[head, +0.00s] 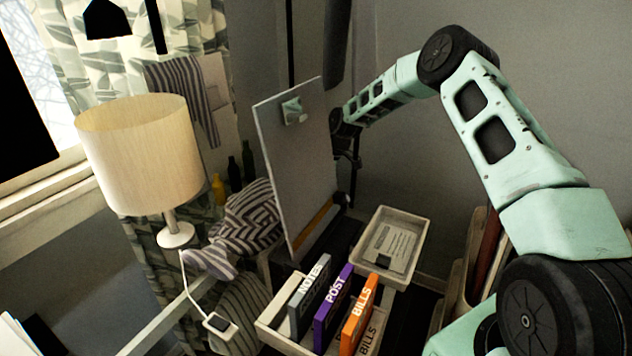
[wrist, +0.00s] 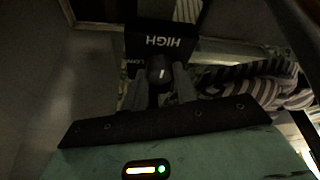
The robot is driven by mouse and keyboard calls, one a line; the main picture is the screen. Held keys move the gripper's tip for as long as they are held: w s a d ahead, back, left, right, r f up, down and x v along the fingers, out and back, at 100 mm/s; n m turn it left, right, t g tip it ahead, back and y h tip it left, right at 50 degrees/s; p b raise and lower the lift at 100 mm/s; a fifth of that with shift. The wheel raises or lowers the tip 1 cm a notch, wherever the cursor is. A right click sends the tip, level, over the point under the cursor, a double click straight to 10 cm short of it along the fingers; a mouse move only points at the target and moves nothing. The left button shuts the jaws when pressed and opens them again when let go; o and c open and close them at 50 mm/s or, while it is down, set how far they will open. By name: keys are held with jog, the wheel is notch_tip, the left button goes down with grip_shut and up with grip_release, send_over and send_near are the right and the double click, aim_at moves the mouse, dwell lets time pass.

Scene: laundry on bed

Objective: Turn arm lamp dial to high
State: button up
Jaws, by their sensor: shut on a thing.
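In the wrist view, a round dark dial (wrist: 156,70) with a short white mark sits between the fingers of my gripper (wrist: 160,85), which is shut on it. The white mark points roughly up in the picture. The black panel (wrist: 150,32) behind the dial reads "HIGH" upside down above it, with a partly hidden "LOW" to its left. In the head view my gripper (head: 347,162) is beside the right edge of an upright grey board; the dial cannot be made out there.
The grey board (head: 292,165) stands left of my gripper. Below are a file holder (head: 268,330) with notes, post and bills folders, and a pale tray (head: 414,222). A cream-shaded lamp (head: 140,150) and striped cloth (head: 250,215) are at left. In the wrist view, striped cloth (wrist: 255,85) lies at right.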

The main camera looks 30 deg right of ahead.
jog(key=o, duration=1)
jog(key=shift+c, duration=0.2)
jog(key=shift+r, duration=0.1)
jog(key=b+v, duration=0.2)
jog(key=v, duration=1.5)
jog(key=shift+d+r, duration=0.15)
